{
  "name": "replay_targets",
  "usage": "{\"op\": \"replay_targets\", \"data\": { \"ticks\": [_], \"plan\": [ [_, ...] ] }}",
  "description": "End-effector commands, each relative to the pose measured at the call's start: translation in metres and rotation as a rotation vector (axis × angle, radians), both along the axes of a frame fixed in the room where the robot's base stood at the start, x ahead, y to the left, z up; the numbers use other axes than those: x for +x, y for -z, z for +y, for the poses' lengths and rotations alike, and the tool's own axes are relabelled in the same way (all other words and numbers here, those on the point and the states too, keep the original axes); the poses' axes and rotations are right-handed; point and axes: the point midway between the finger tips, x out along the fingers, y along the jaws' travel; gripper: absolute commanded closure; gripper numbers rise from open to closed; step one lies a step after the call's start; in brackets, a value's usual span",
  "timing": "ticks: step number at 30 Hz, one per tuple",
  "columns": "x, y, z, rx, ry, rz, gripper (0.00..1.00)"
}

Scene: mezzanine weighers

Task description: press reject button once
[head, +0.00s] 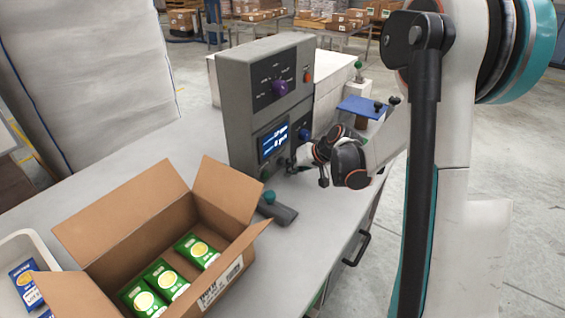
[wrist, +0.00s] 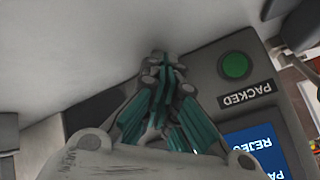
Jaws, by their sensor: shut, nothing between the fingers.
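A grey control box (head: 240,110) stands on the table in the head view. Its lit blue screen (head: 273,142) also shows upside down in the wrist view (wrist: 255,145), with the word REJECT on it. My gripper (head: 291,167) is shut and empty, low at the front of the box, below the screen. In the wrist view its closed teal fingers (wrist: 160,68) are beside a round green button (wrist: 235,66) labelled PACKED, apart from it. No button labelled reject can be made out; part of the panel is hidden behind my fingers. I cannot tell whether the fingertips touch the panel.
The box also has a purple knob (head: 280,88), a red-orange button (head: 307,76) and a blue knob (head: 304,134). An open carton (head: 130,213) with green packs stands in front at left. A dark teal-topped tool (head: 277,210) lies between the carton and the box.

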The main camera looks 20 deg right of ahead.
Motion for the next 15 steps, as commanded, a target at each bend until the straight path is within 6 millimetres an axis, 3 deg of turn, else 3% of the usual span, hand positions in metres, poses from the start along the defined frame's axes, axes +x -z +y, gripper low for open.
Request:
{"op": "replay_targets", "data": {
  "ticks": [15],
  "plan": [
    [0.0049, 0.0001, 0.0033, 0.0, 0.0, 0.0, 1.0]
  ]
}}
